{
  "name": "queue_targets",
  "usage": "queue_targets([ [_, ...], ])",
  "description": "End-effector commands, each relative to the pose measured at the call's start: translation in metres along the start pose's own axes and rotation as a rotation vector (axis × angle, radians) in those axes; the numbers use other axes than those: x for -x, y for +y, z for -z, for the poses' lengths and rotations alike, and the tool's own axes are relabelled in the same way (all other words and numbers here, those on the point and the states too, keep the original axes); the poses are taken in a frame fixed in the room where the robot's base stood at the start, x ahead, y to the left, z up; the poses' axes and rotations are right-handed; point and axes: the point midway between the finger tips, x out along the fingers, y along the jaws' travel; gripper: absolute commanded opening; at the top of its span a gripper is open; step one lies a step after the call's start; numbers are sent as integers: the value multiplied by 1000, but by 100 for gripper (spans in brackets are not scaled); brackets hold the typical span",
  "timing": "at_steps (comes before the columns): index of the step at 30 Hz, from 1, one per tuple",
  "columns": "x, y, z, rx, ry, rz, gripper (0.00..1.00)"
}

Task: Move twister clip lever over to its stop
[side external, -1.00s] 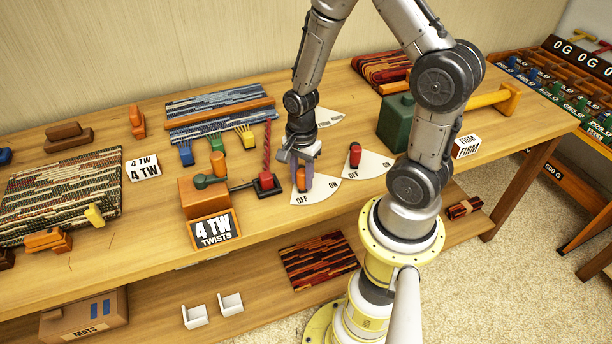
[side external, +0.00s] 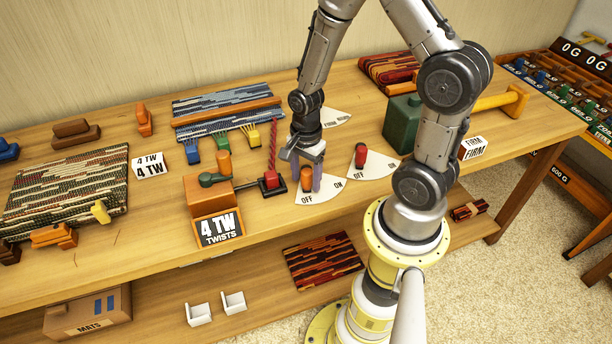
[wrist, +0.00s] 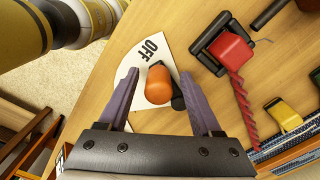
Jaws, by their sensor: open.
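An orange-knobbed lever (side external: 306,175) stands on a white fan-shaped plate (side external: 328,188) marked OFF and ON, with the knob near OFF. My gripper (side external: 304,178) points down over it. In the wrist view, the orange knob (wrist: 158,84) sits between my two open purple fingers (wrist: 160,78), with a gap on each side. A red-knobbed lever (side external: 361,155) stands on a similar plate to the right. The orange twister box (side external: 203,197) with its green crank stands to the left; its rod reaches toward a red clip (side external: 270,180) holding a twisted red cord.
A blue woven mat (side external: 225,105) with coloured combs lies behind. A green block (side external: 402,122) stands right. Bare table lies in front of the plates.

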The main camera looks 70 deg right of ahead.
Motion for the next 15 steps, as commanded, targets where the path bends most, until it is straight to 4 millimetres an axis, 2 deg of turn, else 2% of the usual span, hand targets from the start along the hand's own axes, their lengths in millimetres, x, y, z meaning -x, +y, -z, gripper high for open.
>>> queue_targets([
  [4,3,0,0,1,0,0,66],
  [8,17,-1,0,1,1,5,66],
  [15,67,-2,0,0,1,8,66],
])
